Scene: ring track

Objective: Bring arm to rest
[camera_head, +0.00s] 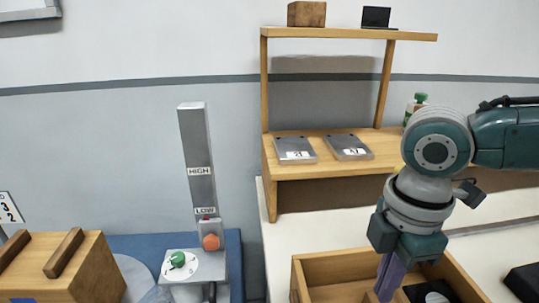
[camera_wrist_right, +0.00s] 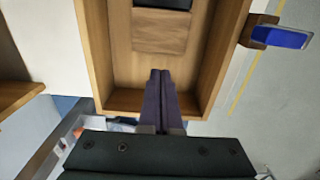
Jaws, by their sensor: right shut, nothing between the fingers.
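My right arm comes in from the right in the head view. Its gripper (camera_head: 386,278) points down over an open wooden box (camera_head: 320,268) on the white table. The dark purple fingers are together with nothing between them. In the right wrist view the closed fingers (camera_wrist_right: 160,90) lie over the near part of the wooden box (camera_wrist_right: 205,55). I cannot tell whether they are inside it or above it. My left gripper is not in view.
A wooden shelf (camera_head: 350,33) stands behind the box, with two grey plates (camera_head: 295,150) on its lower board. A grey post marked HIGH and LOW (camera_head: 198,150) stands at the left. A wooden block (camera_head: 75,270) is at the lower left. A dark object (camera_head: 525,283) lies at the right edge.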

